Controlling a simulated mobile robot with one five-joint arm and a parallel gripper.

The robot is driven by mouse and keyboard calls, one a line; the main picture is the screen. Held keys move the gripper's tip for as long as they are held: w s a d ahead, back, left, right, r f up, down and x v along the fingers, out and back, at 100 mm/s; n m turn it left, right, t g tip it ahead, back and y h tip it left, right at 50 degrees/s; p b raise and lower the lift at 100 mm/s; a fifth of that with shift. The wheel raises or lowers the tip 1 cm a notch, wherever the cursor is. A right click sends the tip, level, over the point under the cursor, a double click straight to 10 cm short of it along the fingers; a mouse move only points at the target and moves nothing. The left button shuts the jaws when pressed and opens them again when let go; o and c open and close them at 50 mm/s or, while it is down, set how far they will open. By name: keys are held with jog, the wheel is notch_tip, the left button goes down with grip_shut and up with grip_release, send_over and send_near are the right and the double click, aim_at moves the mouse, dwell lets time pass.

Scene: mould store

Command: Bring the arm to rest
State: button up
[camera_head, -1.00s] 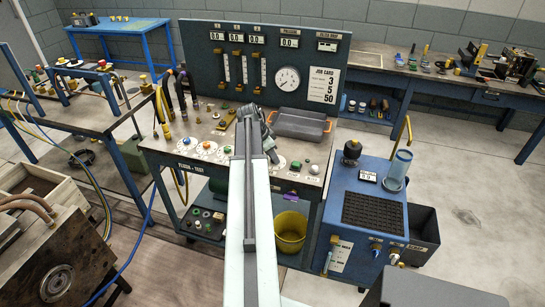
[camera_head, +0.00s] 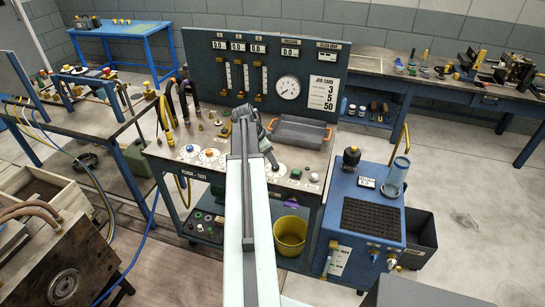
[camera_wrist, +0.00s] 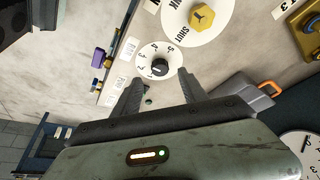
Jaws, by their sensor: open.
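My arm runs forward from the bottom of the head view, over the front of the test bench (camera_head: 165,150). My gripper (camera_head: 272,163) is at its far end, low over the bench's row of dials. In the wrist view my gripper (camera_wrist: 160,78) is open, with its two fingers apart and nothing held between them. A white dial with a black knob (camera_wrist: 160,67) shows between and beyond the fingertips. I cannot tell whether a finger touches it.
A grey tray with orange handles (camera_head: 298,133) lies right behind the gripper. The gauge panel (camera_head: 210,75) stands at the bench's back. A blue unit with a clear cylinder (camera_head: 396,172) stands to the right. A yellow bucket (camera_head: 290,235) sits below. Open floor lies at far right.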

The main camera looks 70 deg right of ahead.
jog(key=p+v, duration=0.1)
jog(key=v, duration=0.1)
jog(key=shift+w+a+r, duration=0.1)
jog(key=shift+a+r, duration=0.05)
jog(key=shift+r, duration=0.15)
jog(key=shift+w, duration=0.1)
